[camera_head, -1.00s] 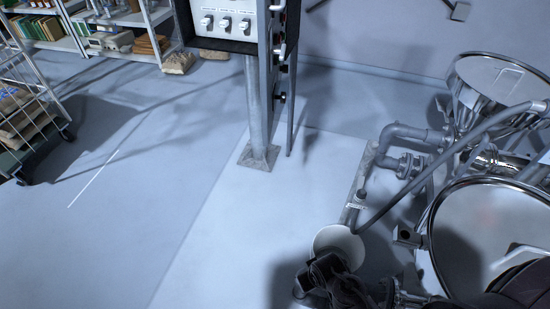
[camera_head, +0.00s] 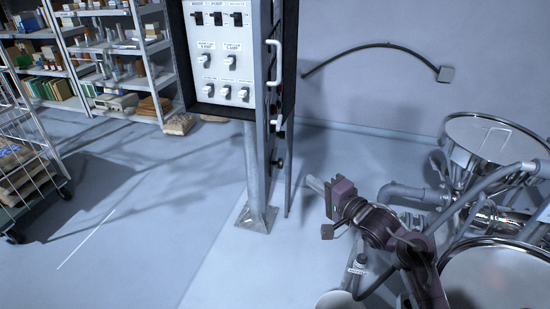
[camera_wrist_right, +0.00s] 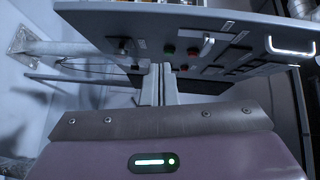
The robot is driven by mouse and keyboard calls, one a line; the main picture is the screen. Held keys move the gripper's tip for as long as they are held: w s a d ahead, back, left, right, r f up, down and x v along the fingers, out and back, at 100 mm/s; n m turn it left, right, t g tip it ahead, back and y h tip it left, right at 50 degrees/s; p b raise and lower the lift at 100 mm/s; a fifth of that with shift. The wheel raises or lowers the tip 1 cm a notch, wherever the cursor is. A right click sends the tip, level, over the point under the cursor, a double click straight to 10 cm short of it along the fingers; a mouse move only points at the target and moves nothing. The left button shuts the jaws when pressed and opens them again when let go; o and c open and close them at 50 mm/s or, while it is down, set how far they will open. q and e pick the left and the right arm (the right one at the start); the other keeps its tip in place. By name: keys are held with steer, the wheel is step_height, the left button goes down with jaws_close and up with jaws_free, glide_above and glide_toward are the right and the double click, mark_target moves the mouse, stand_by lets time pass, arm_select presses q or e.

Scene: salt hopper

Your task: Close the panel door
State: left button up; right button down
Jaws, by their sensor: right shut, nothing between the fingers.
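The control panel (camera_head: 222,95) stands on a grey post, its white face of switches toward me in the head view. A narrow side face with a white handle (camera_head: 279,62) and dark knobs shows at its right, seen nearly edge-on. I cannot tell from this angle how far the door stands open. In the right wrist view, a grey panel face (camera_wrist_right: 225,25) carries a white handle (camera_wrist_right: 291,46), red and green buttons and dark switches. My right gripper (camera_head: 314,184) is shut and empty, below and right of the panel; its fingers (camera_wrist_right: 160,84) point toward the panel. My left gripper is not in view.
The post's base plate (camera_head: 257,218) is on the floor. A steel hopper (camera_head: 495,140) with pipes stands at the right, close to my right arm. Shelves (camera_head: 115,50) and a wire cart (camera_head: 30,160) stand at the left.

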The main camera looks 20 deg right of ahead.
steer(key=r+m+y, duration=0.1)
steer(key=r, duration=0.1)
steer(key=p, duration=0.3)
glide_toward(265, 151)
steer(key=w+d, duration=0.1)
steer(key=w, duration=0.4)
steer(key=a, duration=0.1)
steer(key=a+p, duration=0.1)
steer(key=a, duration=0.1)
steer(key=shift+w+a+f+t, duration=0.1)
steer(key=shift+w+f+t, duration=0.15)
steer(key=shift+w+t, duration=0.05)
steer(key=shift+a, duration=0.1)
